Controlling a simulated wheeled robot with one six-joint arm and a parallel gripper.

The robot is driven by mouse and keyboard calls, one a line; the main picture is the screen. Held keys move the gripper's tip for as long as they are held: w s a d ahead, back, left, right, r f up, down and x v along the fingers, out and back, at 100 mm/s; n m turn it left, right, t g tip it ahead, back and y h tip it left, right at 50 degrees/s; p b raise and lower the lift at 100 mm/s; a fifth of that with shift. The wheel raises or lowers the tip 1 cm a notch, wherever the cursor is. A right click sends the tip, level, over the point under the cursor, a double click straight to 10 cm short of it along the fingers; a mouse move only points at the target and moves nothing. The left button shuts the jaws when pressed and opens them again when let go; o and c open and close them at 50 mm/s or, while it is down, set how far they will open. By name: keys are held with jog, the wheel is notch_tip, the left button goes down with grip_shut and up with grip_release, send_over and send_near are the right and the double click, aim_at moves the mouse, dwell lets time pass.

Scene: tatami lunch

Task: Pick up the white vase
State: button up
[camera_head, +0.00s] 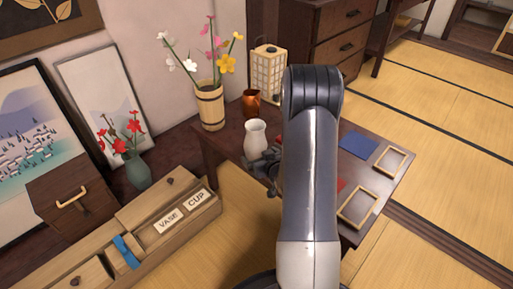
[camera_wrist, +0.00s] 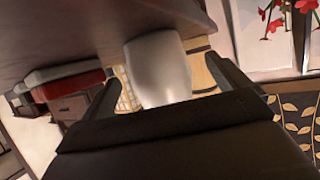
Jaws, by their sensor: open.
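The white vase (camera_head: 255,138) stands upright on the dark low table (camera_head: 215,148), near its left edge. My gripper (camera_head: 262,164) is low in front of the vase, partly hidden behind my arm in the head view. In the wrist view the white vase (camera_wrist: 160,68) appears between the two dark fingers of my gripper (camera_wrist: 162,72), which are spread apart. One finger is on each side, and I cannot tell whether either touches it. The vase's lower part is hidden by the gripper in the head view.
A copper pitcher (camera_head: 252,102) stands close behind the vase. A wooden bucket with flowers (camera_head: 209,106) and a paper lantern (camera_head: 268,74) stand farther back. A blue square (camera_head: 358,145) and wooden frames (camera_head: 391,163) lie at the right. A box labelled VASE and CUP (camera_head: 178,228) is at front left.

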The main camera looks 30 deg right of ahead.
aim_at(255, 148)
jog(key=x, duration=0.2)
jog(key=b+x, duration=0.1)
jog(key=x, duration=0.2)
jog(key=shift+w+d+r+b, duration=0.1)
jog(key=shift+w+d+b, duration=0.25)
jog(key=shift+w+b, duration=0.1)
jog(key=shift+c, duration=0.5)
jog(key=shift+r, duration=0.1)
jog(key=c, duration=1.3)
